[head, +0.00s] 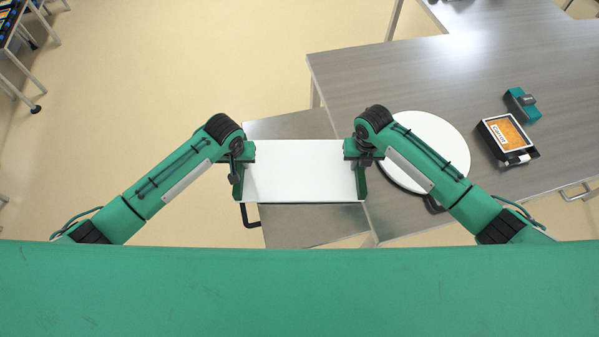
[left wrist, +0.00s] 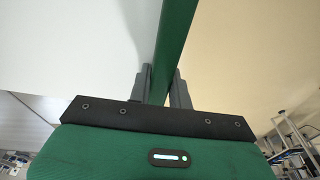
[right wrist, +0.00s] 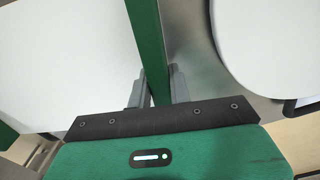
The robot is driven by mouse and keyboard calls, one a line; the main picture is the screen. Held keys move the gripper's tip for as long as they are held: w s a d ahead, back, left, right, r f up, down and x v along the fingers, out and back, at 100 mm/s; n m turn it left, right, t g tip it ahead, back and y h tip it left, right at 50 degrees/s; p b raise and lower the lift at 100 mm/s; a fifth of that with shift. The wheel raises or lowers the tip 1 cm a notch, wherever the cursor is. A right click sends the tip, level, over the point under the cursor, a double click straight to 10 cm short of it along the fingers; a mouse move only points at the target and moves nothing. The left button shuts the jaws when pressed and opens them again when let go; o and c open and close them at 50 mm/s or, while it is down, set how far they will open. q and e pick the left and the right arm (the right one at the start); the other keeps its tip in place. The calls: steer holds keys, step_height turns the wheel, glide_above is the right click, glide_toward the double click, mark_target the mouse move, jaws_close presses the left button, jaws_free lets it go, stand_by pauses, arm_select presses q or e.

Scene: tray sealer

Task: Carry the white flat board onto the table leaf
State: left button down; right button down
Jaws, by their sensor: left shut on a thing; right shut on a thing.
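The white flat board (head: 300,172) with green side edges is held level between my two grippers in the head view. My left gripper (head: 240,175) is shut on its left green edge; in the left wrist view the jaws (left wrist: 162,88) pinch that green strip. My right gripper (head: 361,175) is shut on the right green edge, which also shows between the jaws (right wrist: 158,88) in the right wrist view. The grey table leaf (head: 310,226) lies beneath the board in the head view, its middle hidden. I cannot tell whether board and leaf touch.
The grey table (head: 400,75) extends right of the leaf. A white round disc (head: 440,133) lies on it beside my right arm. A black-framed tray with orange contents (head: 507,135) and a green device (head: 522,104) stand further right. Open floor (head: 190,70) lies left.

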arm_select(q)
steer(key=shift+a+f, duration=0.1)
steer(key=shift+f, duration=0.3)
arm_select(e)
steer(key=shift+f, duration=0.35)
arm_select(q)
steer(key=c, duration=1.3)
jaws_free()
steer(key=shift+w+r, duration=0.1)
arm_select(e)
steer(key=c, duration=1.3)
jaws_free()
steer(key=shift+r, duration=0.1)
steer(key=shift+r, duration=0.1)
arm_select(q)
steer(key=r, duration=0.4)
steer(key=s+r, duration=0.1)
steer(key=r, duration=0.3)
steer(key=s+r, duration=0.1)
steer(key=r, duration=0.3)
arm_select(e)
step_height(320, 180, up, 12)
steer(key=shift+f, duration=0.1)
arm_select(q)
steer(key=shift+f, duration=0.1)
